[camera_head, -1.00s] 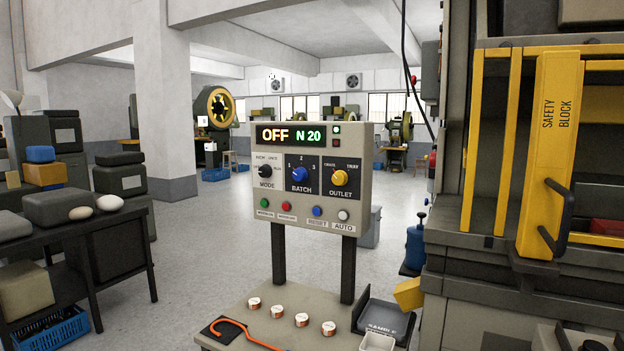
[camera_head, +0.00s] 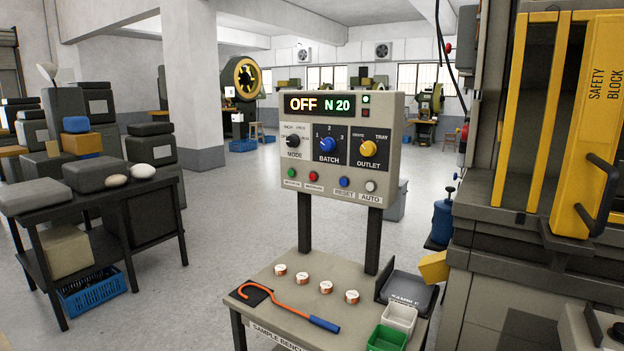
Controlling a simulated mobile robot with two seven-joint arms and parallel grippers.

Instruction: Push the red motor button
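The red motor button (camera_head: 313,176) is on the lower left of the beige control panel (camera_head: 383,133), between a green button (camera_head: 291,172) on its left and a blue button (camera_head: 344,182) on its right. The small labels under the buttons are partly too small to read. The panel display (camera_head: 320,104) reads "OFF N 20". Below it are the MODE knob (camera_head: 293,140), the blue BATCH knob (camera_head: 327,144) and the yellow OUTLET knob (camera_head: 368,148). Neither of my grippers shows in the head view.
A yellow safety block (camera_head: 588,120) is at right. Open floor lies left.

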